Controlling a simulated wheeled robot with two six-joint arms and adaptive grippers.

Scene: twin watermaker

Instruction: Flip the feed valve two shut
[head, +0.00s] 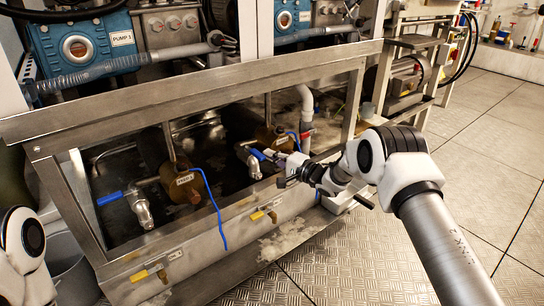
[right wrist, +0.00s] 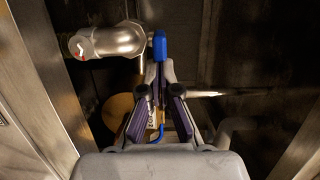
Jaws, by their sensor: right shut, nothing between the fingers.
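Two metal valves with blue lever handles sit in the steel-framed tank, and I cannot read which is feed valve two. The right valve (head: 252,165) has its blue handle (head: 257,154) pointing toward my right gripper (head: 279,162). In the right wrist view that valve (right wrist: 108,42) is at the upper left, with its blue handle (right wrist: 160,47) just beyond the fingertips (right wrist: 160,78). My right gripper is shut and empty; whether it touches the handle is unclear. The left valve (head: 141,209) has its blue handle (head: 109,198) pointing left. My left gripper is out of view.
The tank's steel top rail (head: 200,92) runs above the valves. A brass-coloured body (head: 180,185) with a blue cable stands between them. Small yellow-handled taps (head: 264,214) are on the front below. A white pipe (head: 306,110) rises at right. Floor at right is clear.

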